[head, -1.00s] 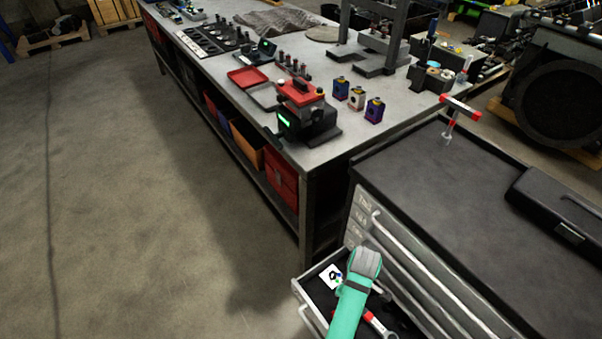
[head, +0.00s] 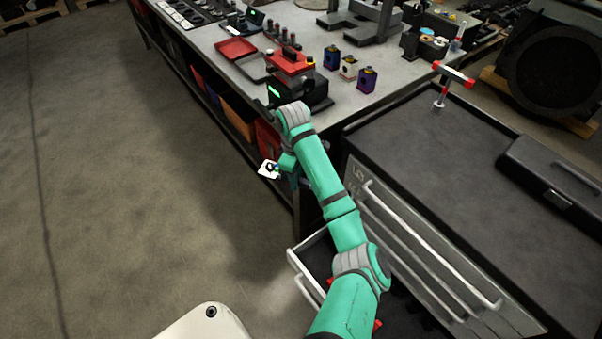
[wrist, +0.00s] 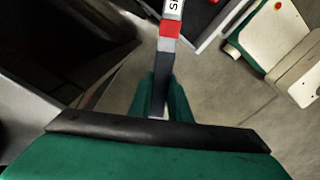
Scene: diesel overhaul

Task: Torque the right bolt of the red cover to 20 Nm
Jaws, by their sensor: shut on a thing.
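My gripper (wrist: 161,95) is shut on a wrench-like tool (wrist: 169,30) with a grey shaft, a red band and dark lettering, seen in the wrist view. The tool's far end runs out of the top of that view. In the head view my arm reaches from the drawer towards the workbench front, and the gripper fingers cannot be made out. The red cover (head: 291,63) sits on a black device (head: 300,95) with a green display, on the near end of the workbench. My arm partly overlaps the device's lower front. The cover's right bolt is too small to make out.
The open drawer (head: 301,272) juts from the black-topped cabinet (head: 420,150). A red-and-white T-handled tool (head: 455,74) and a black case (head: 552,170) are on the cabinet. Small colored blocks (head: 348,67) stand right of the device; a red tray (head: 236,49) lies behind it.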

